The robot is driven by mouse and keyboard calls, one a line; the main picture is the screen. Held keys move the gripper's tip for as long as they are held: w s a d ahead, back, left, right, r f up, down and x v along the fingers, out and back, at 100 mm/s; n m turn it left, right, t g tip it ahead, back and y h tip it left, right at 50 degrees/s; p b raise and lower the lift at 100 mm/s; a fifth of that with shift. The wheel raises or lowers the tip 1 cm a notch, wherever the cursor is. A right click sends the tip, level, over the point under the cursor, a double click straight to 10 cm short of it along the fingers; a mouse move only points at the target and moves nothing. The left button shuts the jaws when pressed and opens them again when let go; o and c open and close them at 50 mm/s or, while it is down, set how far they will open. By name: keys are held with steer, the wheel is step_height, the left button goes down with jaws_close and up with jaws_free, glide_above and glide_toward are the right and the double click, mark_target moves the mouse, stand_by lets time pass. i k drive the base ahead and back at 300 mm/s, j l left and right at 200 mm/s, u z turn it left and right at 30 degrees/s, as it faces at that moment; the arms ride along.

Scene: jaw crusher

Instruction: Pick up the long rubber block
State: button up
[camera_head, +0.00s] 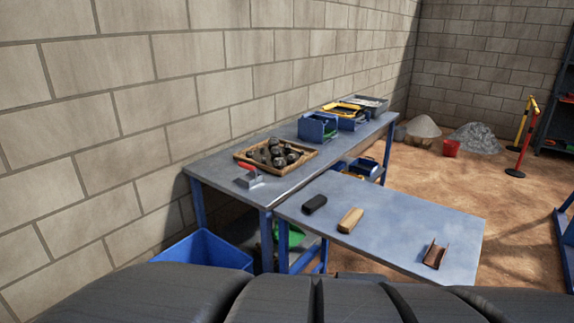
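A black oblong block with rounded ends (314,204), which looks like the rubber block, lies flat on the near grey-blue table (400,218), close to its left end. A tan, wood-coloured block (350,220) lies just to its right, with a small gap between them. A brown, copper-coloured open channel piece (435,255) lies farther right, near the front edge of the table. My gripper is not in view, so I cannot see what it holds.
A longer bench (222,174) along the wall holds a wooden tray of dark rocks (275,153), a red-handled tool (249,177) and a blue bin (318,126). A blue tub (205,248) stands below. The near table's middle is clear. Barrier posts (522,140) stand at the back right.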

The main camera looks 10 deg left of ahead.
mark_target(314, 203)
steer(key=i+j+u, duration=0.1)
steer(key=i+j, duration=0.35)
steer(key=i+j+u, duration=0.1)
steer(key=i+j, duration=0.25)
steer(key=i, duration=0.35)
